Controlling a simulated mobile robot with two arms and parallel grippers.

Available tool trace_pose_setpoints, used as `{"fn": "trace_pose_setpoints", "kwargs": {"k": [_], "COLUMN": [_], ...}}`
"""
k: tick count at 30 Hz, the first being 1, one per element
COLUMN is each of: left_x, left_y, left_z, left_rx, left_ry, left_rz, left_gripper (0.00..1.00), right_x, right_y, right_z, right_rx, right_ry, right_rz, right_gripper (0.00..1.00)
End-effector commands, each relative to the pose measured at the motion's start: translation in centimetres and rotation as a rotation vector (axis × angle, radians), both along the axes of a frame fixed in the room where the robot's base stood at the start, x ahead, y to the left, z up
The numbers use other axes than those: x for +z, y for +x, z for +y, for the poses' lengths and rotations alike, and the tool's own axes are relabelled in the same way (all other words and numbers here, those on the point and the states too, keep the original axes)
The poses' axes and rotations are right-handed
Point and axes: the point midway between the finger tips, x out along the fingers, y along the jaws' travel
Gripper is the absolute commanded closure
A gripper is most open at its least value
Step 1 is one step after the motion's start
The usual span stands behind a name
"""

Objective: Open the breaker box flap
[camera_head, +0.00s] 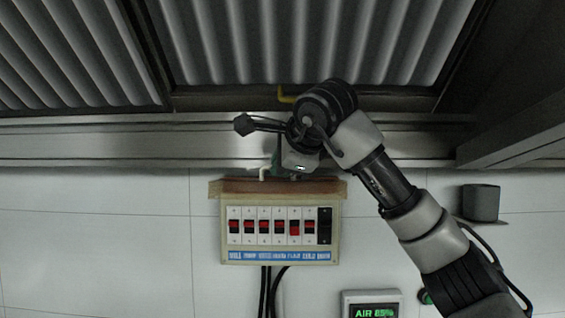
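The breaker box (279,256) is on the white tiled wall at the picture's centre. Its row of switches, most with red parts, is uncovered. The brownish flap (235,188) shows as a narrow strip along the top edge of the box, seen nearly edge-on, so it appears raised. My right gripper (285,170) is just above the flap, at the box's top edge. Its fingers are small and partly hidden, so I cannot tell whether they are open or touch the flap. My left gripper is not in view.
A metal ledge (120,145) runs above the box, below corrugated shutters (310,40). Dark cables (265,290) hang below the box. A green-lit display (372,306) and a grey cup-like holder (480,203) are to the right.

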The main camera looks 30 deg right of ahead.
Motion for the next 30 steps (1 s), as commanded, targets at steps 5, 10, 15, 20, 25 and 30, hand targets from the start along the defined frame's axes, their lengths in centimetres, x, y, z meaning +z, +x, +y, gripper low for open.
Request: {"fn": "trace_pose_setpoints", "kwargs": {"k": [5, 10, 15, 20, 25, 30], "left_x": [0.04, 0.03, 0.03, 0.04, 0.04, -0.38], "left_y": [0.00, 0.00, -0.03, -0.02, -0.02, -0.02], "left_z": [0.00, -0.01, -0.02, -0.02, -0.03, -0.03], "left_rx": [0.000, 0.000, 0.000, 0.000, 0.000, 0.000], "left_ry": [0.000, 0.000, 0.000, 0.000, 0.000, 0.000], "left_rz": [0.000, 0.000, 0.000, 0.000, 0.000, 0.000], "left_gripper": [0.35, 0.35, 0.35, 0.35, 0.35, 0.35], "right_x": [-0.28, -0.32, -0.29, -0.22, -0.17, 0.12], "right_y": [0.13, 0.13, 0.12, 0.11, 0.08, -0.46], "right_z": [-0.05, -0.06, -0.07, -0.07, -0.06, 0.00], "right_rx": [0.000, 0.000, 0.000, -0.001, -0.002, -0.002], "right_ry": [-0.005, -0.005, -0.004, -0.001, 0.000, 0.001], "right_rz": [0.014, 0.015, 0.013, 0.011, 0.009, 0.007], "right_gripper": [1.00, 1.00, 0.72, 0.65, 0.65, 0.65]}}
